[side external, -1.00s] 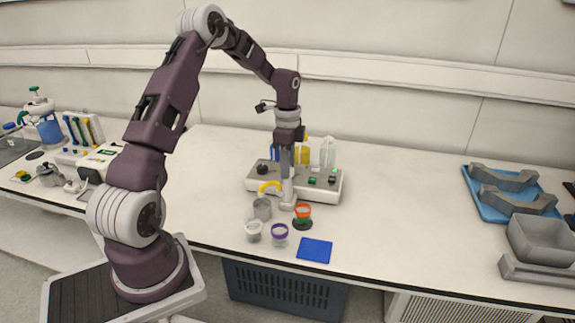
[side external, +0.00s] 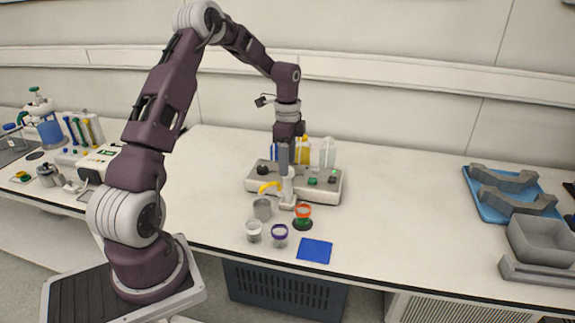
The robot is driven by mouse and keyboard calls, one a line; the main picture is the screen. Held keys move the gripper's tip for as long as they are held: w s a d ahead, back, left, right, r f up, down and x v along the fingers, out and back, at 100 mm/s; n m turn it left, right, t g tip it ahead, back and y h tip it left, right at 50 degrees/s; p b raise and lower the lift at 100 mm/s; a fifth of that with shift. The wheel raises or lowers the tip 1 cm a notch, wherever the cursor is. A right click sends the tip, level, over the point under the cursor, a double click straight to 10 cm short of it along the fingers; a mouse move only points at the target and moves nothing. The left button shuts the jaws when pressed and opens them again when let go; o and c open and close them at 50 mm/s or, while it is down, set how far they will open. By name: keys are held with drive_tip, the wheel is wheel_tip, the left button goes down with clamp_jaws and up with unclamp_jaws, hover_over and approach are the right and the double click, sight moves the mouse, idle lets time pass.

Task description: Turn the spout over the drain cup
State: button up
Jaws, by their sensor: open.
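A yellow curved spout (side external: 269,187) sits at the front of a white reactor base (side external: 328,190), beside a pale upright post (side external: 287,188). Its free end points left, above and near a grey cup (side external: 262,209). Other cups stand in front: a clear one with a white rim (side external: 254,232), one with a purple rim (side external: 279,236), and one with an orange rim (side external: 303,213) on a dark disc. None carries a readable label, so I cannot tell which is the drain cup. My gripper (side external: 287,168) points down above the post, open, just right of the spout. Its fingertips are hard to make out.
Blue, yellow and white bottles (side external: 327,153) stand behind my gripper on the base. A blue mat (side external: 315,251) lies near the table's front edge. A blue tray with grey parts (side external: 487,209) is far right; the table between is clear.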

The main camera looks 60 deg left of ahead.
wheel_tip(320, 180, up, 5)
drive_tip(key=shift+r, duration=0.2)
drive_tip(key=s+d+r+n+t+y, duration=0.1)
drive_tip(key=s+d+r+n, duration=0.1)
drive_tip(key=s+d+r, duration=0.35)
drive_tip(key=s+d+r+n+t+y, duration=0.1)
drive_tip(key=s+d+r+n, duration=0.1)
drive_tip(key=d+r, duration=0.65)
drive_tip(key=s+d+n+t+h, duration=0.1)
drive_tip(key=s+d+n, duration=0.1)
drive_tip(key=s+d, duration=0.3)
drive_tip(key=s+d+f+n+t+h, duration=0.1)
drive_tip(key=s+d, duration=0.5)
drive_tip(key=s, duration=0.6)
drive_tip(key=shift+s+d+n+t, duration=0.3)
drive_tip(key=shift+n+t, duration=0.5)
drive_tip(key=shift+n, duration=0.3)
